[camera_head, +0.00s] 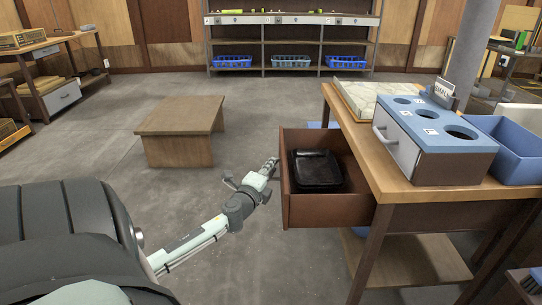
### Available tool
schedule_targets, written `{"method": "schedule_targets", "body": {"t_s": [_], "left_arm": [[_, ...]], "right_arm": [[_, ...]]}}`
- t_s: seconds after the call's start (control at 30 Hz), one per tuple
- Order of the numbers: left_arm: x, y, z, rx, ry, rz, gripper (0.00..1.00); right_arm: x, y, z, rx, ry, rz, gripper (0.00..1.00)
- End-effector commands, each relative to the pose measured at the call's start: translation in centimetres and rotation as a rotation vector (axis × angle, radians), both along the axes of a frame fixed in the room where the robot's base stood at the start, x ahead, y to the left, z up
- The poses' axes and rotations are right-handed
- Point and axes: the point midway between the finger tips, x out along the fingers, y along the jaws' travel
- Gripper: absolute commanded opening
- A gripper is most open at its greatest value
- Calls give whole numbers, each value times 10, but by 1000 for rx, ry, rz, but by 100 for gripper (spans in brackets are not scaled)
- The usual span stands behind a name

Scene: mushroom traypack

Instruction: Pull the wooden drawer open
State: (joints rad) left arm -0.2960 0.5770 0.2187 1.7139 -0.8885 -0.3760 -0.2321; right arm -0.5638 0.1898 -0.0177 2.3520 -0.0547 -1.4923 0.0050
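The wooden drawer (330,210) sticks out to the left from under the wooden workbench top (365,170) and stands open. A black item, like a tray or pan (318,170), lies inside it. The handle is not visible. My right gripper is not in view.
On the workbench stand a blue-topped box with round holes (440,125), a blue bin (512,150) and a pale marbled slab (362,98).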

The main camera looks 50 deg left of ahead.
Motion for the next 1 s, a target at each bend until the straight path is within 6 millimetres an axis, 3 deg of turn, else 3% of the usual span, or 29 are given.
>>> {"method": "schedule_targets", "body": {"t_s": [0.43, 1.0], "left_arm": [[-6, -4, 0, -1, 1, -1, 29], [-98, -51, 8, -2, 1, 1, 29]], "right_arm": [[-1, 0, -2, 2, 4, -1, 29], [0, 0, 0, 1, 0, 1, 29]]}}
